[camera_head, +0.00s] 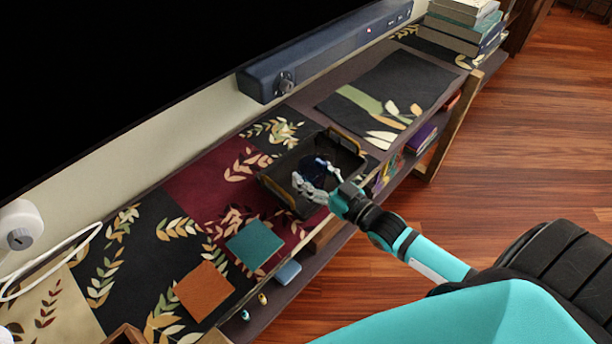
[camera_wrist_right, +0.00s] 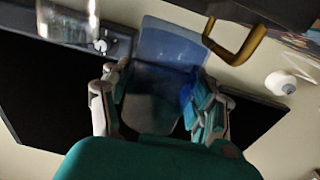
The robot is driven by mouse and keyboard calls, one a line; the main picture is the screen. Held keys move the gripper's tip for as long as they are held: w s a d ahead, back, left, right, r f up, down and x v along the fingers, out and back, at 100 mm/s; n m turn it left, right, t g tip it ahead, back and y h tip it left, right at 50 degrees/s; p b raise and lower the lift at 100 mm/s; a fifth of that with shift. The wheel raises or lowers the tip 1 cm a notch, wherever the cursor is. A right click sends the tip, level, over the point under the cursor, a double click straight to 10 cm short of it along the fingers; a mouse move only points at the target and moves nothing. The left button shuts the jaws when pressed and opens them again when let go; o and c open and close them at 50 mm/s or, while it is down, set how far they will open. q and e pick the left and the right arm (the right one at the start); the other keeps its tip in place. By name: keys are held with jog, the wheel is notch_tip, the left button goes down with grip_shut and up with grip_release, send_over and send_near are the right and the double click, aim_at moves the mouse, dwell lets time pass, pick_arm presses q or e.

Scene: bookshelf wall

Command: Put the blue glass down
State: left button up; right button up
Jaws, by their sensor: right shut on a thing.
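The blue glass (camera_head: 313,167) is dark and see-through, and it shows over the dark tray (camera_head: 346,142) in the head view. My right gripper (camera_head: 318,182) is shut on it. In the right wrist view the glass (camera_wrist_right: 170,48) is a translucent blue cup between the two fingers of the right gripper (camera_wrist_right: 157,98). I cannot tell whether its base touches the tray. My left gripper is not in view.
The tray has brass-coloured handles and stands on the patterned shelf top. A teal square (camera_head: 254,244) and an orange square (camera_head: 204,290) lie to its left. A blue soundbar (camera_head: 320,50) runs behind. A dark leaf-patterned mat (camera_head: 390,85) beyond the tray is clear.

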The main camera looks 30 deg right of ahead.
aim_at(306, 168)
jog(key=w, duration=0.3)
jog(key=shift+f, duration=1.9)
jog(key=shift+a, duration=0.1)
jog(key=shift+f+b, duration=0.2)
jog(key=shift+b, duration=0.15)
jog(key=o, duration=1.3)
